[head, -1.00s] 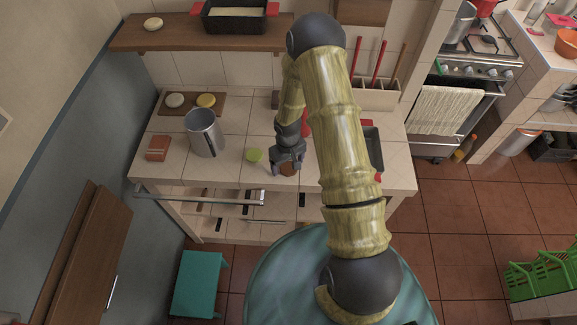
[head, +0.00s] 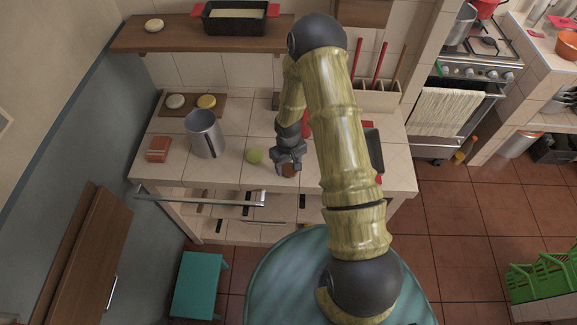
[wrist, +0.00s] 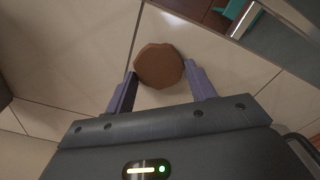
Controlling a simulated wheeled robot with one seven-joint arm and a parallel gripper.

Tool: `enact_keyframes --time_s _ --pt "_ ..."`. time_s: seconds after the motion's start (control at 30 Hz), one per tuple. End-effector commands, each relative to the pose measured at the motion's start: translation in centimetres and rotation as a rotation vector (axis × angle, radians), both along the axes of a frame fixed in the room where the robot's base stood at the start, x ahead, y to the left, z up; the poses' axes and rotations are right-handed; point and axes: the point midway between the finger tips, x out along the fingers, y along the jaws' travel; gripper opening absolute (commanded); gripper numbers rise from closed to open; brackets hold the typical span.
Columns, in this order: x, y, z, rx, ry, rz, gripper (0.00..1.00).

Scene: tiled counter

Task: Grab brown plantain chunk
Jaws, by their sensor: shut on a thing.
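The brown plantain chunk (wrist: 159,66) is a round, flat-topped brown piece near the counter's front edge. In the wrist view it sits between the two fingers of my gripper (wrist: 160,90), which are shut on it. In the head view my gripper (head: 288,164) points down at the counter, with the brown chunk (head: 289,170) showing at its fingertips. I cannot tell whether the chunk still touches the counter.
A metal pitcher (head: 205,134) and a red-brown block (head: 158,149) stand further left. A dark tray (head: 374,150) is to the right, partly behind my arm.

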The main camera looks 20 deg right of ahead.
Motion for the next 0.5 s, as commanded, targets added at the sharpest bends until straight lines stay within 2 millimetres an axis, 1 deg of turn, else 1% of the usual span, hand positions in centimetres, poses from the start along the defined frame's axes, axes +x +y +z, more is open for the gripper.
enact_keyframes --time_s 0.13,0.23,0.37,0.5 --pt "0.1 0.0 0.9 0.0 -0.001 -0.001 0.33" --pt "0.1 -0.1 2.0 0.0 -0.003 -0.002 0.33" --pt "0.1 -0.1 4.1 0.0 -0.004 -0.002 0.33" --pt "0.1 -0.1 6.7 0.0 -0.005 -0.002 0.33"
